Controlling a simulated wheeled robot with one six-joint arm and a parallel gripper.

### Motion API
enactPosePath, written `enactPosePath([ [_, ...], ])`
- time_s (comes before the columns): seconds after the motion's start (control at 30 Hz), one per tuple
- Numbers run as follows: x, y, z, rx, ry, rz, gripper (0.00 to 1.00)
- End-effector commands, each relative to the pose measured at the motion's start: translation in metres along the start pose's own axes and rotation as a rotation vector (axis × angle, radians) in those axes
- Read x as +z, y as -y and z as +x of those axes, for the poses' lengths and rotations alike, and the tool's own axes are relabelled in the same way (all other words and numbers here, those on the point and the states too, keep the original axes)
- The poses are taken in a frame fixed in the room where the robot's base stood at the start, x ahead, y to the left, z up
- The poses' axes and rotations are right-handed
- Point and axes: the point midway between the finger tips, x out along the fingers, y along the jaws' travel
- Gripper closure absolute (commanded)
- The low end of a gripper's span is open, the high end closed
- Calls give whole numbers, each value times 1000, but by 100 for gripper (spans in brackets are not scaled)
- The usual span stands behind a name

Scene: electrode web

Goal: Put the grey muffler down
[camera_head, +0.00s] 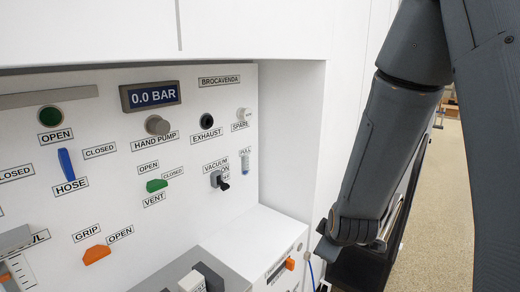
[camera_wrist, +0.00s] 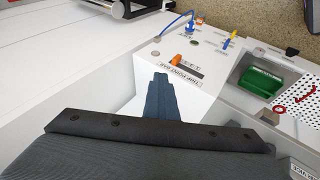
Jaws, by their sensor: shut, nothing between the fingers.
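In the head view my arm comes down at the right, in front of the white housing. I cannot surely identify the grey muffler. A small light grey cylinder (camera_head: 243,114) sits at the SPARE label on the panel. The black round EXHAUST port (camera_head: 207,120) is to its left, with nothing seen fitted on it. A small grey round piece (camera_wrist: 267,115) lies on the white top in the wrist view, right of my gripper.
The panel carries a 0.0 BAR display (camera_head: 152,95), a blue HOSE lever (camera_head: 66,165), a green VENT lever (camera_head: 156,185) and an orange GRIP lever (camera_head: 96,254). An orange lever (camera_wrist: 187,63) stands ahead of my fingers.

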Motion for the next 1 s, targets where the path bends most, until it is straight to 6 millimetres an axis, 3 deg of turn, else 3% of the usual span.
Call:
enactPosePath([
  [0.3, 42, 55, -69, -266, 266, 619, 100],
  [0.5, 66, 76, -106, -307, 448, 859, 100],
  [0.57, 70, 79, -113, -308, 480, 896, 98],
  [0.77, 74, 82, -119, -308, 512, 932, 65],
  [1.0, 74, 82, -119, -309, 510, 930, 69],
])
